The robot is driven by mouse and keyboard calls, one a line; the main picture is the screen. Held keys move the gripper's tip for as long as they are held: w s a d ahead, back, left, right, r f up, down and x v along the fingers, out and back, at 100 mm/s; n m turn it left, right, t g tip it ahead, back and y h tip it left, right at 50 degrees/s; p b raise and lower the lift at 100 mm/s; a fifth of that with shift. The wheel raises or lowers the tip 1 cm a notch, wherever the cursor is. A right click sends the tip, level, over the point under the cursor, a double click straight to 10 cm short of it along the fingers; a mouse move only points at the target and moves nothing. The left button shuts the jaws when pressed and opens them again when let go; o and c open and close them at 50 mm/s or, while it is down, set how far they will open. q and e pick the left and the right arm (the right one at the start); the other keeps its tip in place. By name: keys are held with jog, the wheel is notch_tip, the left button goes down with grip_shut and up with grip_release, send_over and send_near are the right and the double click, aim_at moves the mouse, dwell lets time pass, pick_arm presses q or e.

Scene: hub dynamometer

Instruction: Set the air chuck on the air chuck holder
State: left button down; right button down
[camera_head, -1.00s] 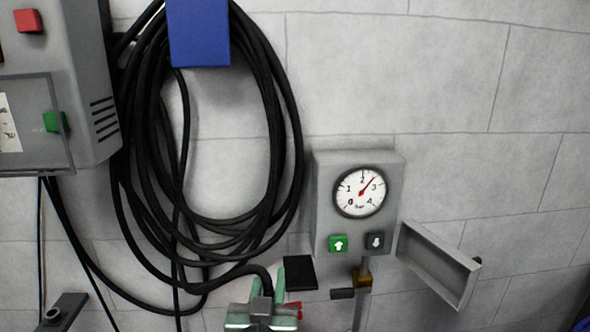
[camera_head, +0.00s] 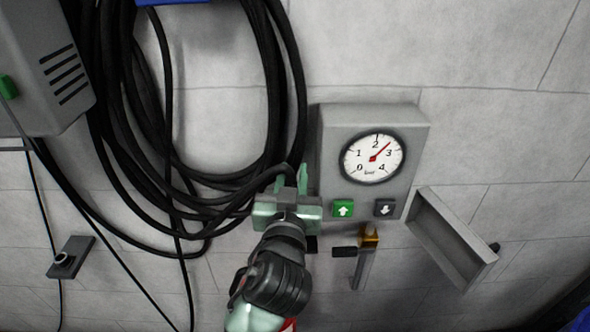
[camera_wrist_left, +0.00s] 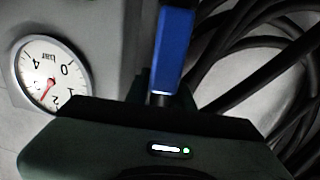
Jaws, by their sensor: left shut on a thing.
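My left gripper (camera_head: 290,185) is in front of the wall, left of the gauge box, and shut on the air chuck. The chuck seems to be the blue bar with a metal end (camera_wrist_left: 174,50) standing out from the gripper in the left wrist view. In the head view the gripper hides most of it, and a black hose runs up to the gripper from the left. A dark bracket with a round socket (camera_head: 70,257) is on the wall at lower left. It may be the air chuck holder, but I cannot tell for sure. My right gripper is not in view.
The grey gauge box (camera_head: 366,158) is right of the gripper, with a brass valve (camera_head: 369,237) below. A grey open tray (camera_head: 450,240) juts out farther right. Coiled black hose (camera_head: 160,170) hangs at left, near a grey cabinet (camera_head: 45,70). The wall at upper right is bare.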

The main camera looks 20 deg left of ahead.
pick_arm(q)
jog(key=shift+w+f+b, duration=0.1)
jog(key=shift+f+b, duration=1.7)
jog(key=shift+f, duration=0.6)
jog(key=shift+f+b, duration=0.6)
jog(key=c, duration=1.5)
grip_release()
